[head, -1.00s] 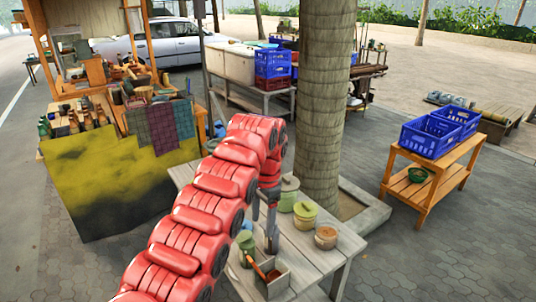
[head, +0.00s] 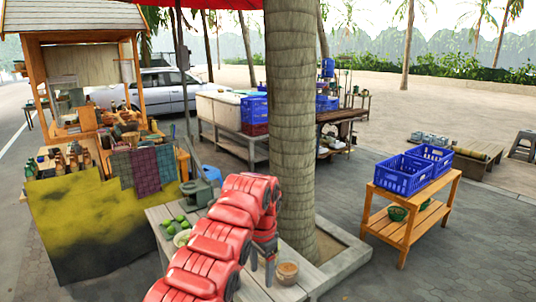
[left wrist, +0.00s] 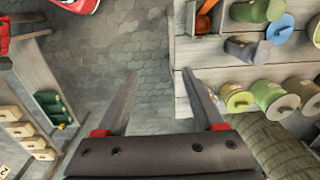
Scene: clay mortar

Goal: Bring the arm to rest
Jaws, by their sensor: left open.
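My left arm (head: 215,240), red and segmented, rises from the bottom of the head view over the wooden table (head: 158,214). My left gripper (head: 262,266) points down at its end, partly hidden by the arm. In the left wrist view the left gripper (left wrist: 160,102) is open, its dark fingers wide apart with only paving between them. A grey-green mortar-like vessel (head: 197,193) stands at the table's far end, with a grey stick-like piece above it. My right gripper is in neither current view.
Green limes (head: 180,221) and a lidded clay pot (head: 288,271) are on the table. A thick trunk (head: 293,120) stands just behind it. Blue crates (head: 403,174) sit on a wooden stand at right. The wrist view shows a wooden box (left wrist: 190,18) and several pots.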

